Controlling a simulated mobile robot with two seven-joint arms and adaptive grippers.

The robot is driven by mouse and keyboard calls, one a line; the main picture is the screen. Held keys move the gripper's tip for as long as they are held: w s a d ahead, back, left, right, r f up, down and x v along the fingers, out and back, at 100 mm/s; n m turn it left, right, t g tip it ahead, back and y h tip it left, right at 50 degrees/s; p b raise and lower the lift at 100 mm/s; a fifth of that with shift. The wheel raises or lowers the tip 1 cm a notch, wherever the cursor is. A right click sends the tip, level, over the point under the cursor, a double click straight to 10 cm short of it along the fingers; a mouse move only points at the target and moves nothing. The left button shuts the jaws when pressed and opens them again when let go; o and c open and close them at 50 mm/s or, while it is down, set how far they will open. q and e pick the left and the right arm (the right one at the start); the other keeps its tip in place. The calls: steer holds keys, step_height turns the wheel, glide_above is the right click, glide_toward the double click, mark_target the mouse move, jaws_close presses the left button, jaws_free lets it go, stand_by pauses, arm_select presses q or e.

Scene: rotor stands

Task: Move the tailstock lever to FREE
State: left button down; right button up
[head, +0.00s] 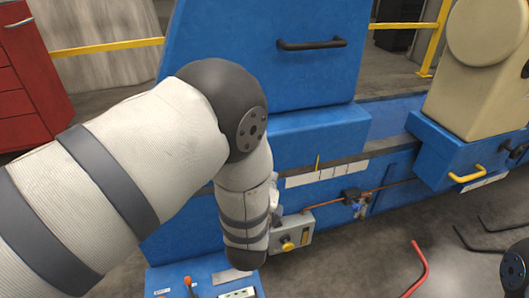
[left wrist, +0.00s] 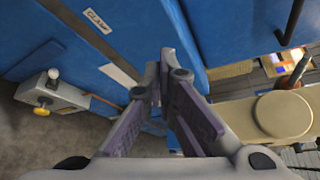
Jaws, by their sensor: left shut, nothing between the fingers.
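My left gripper (left wrist: 157,85) is shut and empty, its fingertips meeting in front of blue machine faces. In the head view it is hidden behind my left forearm. A plate reading CLAMP (left wrist: 98,20) and a blank pale plate (left wrist: 118,75) are on the blue body at upper left in the wrist view. The large blue housing (head: 260,60) with a black bar handle (head: 310,44) stands behind my arm. I cannot make out the tailstock lever or a FREE mark; my arm or fingers may hide them.
A grey control box (head: 293,233) with a yellow knob is right of my forearm; it also shows in the wrist view (left wrist: 55,92). A beige housing (head: 480,85) stands at right. A red bent bar (head: 416,268) is over the floor. A red cabinet (head: 30,85) stands at left.

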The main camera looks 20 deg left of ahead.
arm_select(q)
steer(key=shift+s+a, duration=0.1)
arm_select(e)
steer(key=shift+s+a, duration=0.1)
steer(key=shift+a, duration=0.05)
arm_select(q)
steer(key=b+x, duration=0.2)
steer(key=x, duration=0.8)
steer(key=a+r, duration=0.1)
steer(key=s+a+p, duration=0.1)
steer(key=a, duration=0.1)
steer(key=shift+s+a+r, duration=0.1)
steer(key=shift+s+r, duration=0.1)
steer(key=shift+r, duration=0.2)
arm_select(e)
steer(key=shift+s+f, duration=0.15)
steer(key=shift+f, duration=0.05)
steer(key=shift+s, duration=0.1)
